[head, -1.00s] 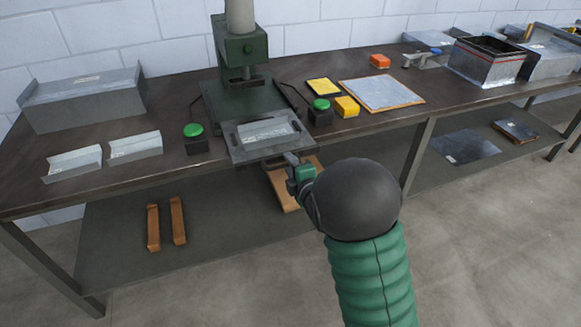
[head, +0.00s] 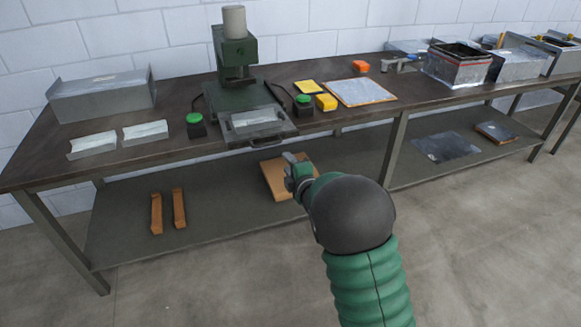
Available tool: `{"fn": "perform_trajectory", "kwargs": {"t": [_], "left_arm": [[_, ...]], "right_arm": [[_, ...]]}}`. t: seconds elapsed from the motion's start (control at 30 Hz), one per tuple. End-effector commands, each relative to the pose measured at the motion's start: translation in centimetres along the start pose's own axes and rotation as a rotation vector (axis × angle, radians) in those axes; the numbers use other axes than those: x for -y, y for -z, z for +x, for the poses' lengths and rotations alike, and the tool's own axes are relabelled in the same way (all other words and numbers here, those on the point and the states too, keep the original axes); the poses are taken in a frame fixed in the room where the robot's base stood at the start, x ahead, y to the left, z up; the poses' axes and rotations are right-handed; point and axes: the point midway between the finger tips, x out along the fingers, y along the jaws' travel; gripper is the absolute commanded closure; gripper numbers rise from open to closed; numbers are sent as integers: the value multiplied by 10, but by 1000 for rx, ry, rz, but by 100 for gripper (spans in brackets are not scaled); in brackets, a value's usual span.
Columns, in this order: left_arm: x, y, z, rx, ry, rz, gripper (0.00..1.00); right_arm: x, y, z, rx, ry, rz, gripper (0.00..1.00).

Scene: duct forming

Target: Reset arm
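My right arm comes in from the bottom of the head view, with a green ribbed sleeve and a dark round joint. My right gripper (head: 291,165) is in front of the bench, below and apart from the press tray. Its fingers are seen from behind and are small, so I cannot tell whether they are open. The green press (head: 236,75) stands on the bench. Its grey tray (head: 259,139) sticks out at the front edge and holds a light metal piece (head: 253,117). My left gripper is out of view.
The dark bench (head: 176,155) has green buttons (head: 194,118) beside the press and formed metal pieces (head: 145,130) at left. A sheet on a board (head: 361,92) lies to the right. The lower shelf (head: 215,228) carries wooden bars (head: 156,213) and a brown board (head: 275,180). Open floor lies in front.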

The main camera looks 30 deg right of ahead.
Motion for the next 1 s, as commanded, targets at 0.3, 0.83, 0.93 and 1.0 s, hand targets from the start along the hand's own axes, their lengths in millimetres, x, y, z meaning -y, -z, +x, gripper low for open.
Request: {"fn": "perform_trajectory", "kwargs": {"t": [0.3,0.83,0.93,1.0], "left_arm": [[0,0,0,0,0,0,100],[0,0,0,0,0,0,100],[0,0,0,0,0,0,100],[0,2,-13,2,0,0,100]], "right_arm": [[2,1,-3,3,11,22,67],[178,112,-230,524,854,1121,67],[195,122,-275,660,942,1198,67],[190,125,-303,741,981,1233,67]]}}
